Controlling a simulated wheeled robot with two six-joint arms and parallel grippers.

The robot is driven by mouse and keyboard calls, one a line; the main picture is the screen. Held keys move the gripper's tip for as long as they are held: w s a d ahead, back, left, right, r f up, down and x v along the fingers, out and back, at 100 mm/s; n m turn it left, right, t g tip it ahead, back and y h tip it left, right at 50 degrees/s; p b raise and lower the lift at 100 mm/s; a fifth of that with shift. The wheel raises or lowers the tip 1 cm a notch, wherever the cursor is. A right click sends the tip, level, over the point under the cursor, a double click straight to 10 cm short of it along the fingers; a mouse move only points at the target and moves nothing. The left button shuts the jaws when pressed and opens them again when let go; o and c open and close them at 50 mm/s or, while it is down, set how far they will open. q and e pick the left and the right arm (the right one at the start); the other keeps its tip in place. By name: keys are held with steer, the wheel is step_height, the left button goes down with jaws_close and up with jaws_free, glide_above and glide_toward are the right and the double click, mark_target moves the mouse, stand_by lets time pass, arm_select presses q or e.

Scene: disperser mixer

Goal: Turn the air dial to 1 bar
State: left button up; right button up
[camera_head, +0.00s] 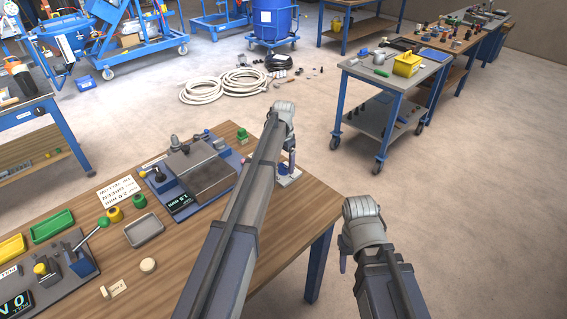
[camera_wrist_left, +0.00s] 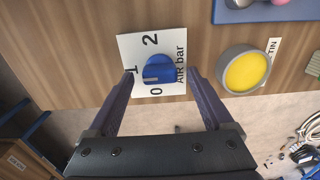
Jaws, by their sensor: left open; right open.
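The air dial is a blue knob (camera_wrist_left: 158,68) on a white plate (camera_wrist_left: 124,46) marked 0, 1, 2 and "AIR bar" in the left wrist view. I cannot tell for sure which mark the knob points to. My left gripper (camera_wrist_left: 160,74) is open, its fingers on either side of the knob; contact cannot be made out. In the head view the plate (camera_head: 291,180) lies at the table's right end, and my left gripper (camera_head: 287,163) hangs over it, partly hiding the knob. My right gripper (camera_head: 344,258) is off the table's right side, mostly hidden behind its wrist.
A grey round tin with a yellow top (camera_wrist_left: 246,72) stands beside the plate. A machine on a blue base (camera_head: 190,170) is left of my left arm. The wooden table's edge (camera_head: 335,208) is close to the dial. Floor beyond is clear up to the hoses (camera_head: 235,83).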

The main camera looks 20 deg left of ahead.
mark_target(284, 165)
arm_select(q)
step_height(284, 165, up, 8)
steer(key=p, duration=0.7)
steer(key=shift+f, duration=0.25)
steer(key=s+d, duration=0.5)
steer(key=s, duration=0.6)
steer(key=s+d+n, duration=0.1)
steer(key=s+d, duration=0.5)
steer(key=s, duration=0.6)
steer(key=s+d+n+y, duration=0.1)
steer(key=s+d, duration=0.4)
steer(key=s, duration=0.6)
steer(key=shift+s+d, duration=0.2)
